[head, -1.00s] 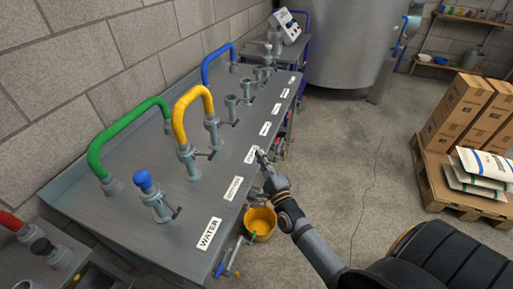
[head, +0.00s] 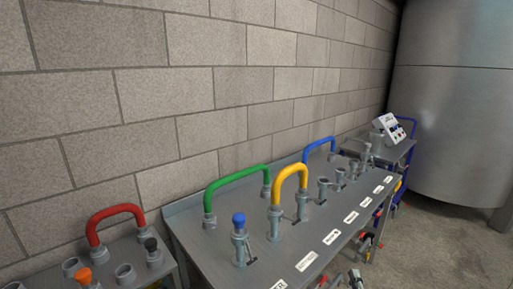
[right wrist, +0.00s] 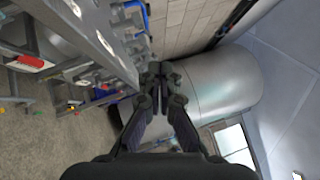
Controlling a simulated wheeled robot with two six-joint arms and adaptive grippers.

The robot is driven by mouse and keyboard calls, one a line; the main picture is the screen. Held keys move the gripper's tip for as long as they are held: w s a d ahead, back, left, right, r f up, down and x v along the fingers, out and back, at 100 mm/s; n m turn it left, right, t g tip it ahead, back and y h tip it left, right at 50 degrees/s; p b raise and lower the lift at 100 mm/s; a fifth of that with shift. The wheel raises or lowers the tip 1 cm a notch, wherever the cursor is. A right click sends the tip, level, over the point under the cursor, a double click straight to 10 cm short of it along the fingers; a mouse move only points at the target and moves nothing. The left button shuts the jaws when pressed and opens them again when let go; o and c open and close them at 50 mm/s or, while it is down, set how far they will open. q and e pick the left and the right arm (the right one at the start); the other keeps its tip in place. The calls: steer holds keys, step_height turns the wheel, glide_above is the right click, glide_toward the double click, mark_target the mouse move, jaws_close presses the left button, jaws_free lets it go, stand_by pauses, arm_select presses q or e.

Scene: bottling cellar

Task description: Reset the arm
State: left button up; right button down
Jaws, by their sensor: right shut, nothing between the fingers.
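Beyond the fingertips are a big steel tank (right wrist: 220,85) and the block wall (right wrist: 185,25). My left gripper is not in either view.
The table carries a green hose (head: 237,175), a yellow hose (head: 290,172), a blue hose (head: 318,145) and several valve stubs. A red hose (head: 115,212) is on a bench at left. The tank (head: 450,120) stands at right, with open floor (head: 440,235) before it.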

steer(key=s+f+n+g+p, duration=0.1)
steer(key=s+f+n+g, duration=0.25)
steer(key=f, duration=0.65)
steer(key=s+f+n+g+y+p, duration=0.1)
steer(key=s+f+n+g, duration=0.25)
steer(key=f, duration=0.65)
steer(key=s+f+n+g+p, duration=0.1)
steer(key=s+f+n+g, duration=0.2)
steer(key=f, duration=0.6)
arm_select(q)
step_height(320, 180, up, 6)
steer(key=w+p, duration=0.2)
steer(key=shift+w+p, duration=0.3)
arm_select(e)
steer(key=s+f+n+g, duration=0.3)
steer(key=s+f, duration=0.3)
steer(key=s, duration=0.5)
steer(key=s+f+n+g, duration=0.3)
steer(key=s+f+n, duration=0.2)
steer(key=s, duration=0.6)
steer(key=s+f+n+g, duration=0.3)
steer(key=s+f, duration=0.4)
steer(key=s, duration=0.4)
steer(key=shift+f+n+g, duration=0.25)
steer(key=shift+n+g, duration=0.05)
steer(key=shift+n, duration=0.4)
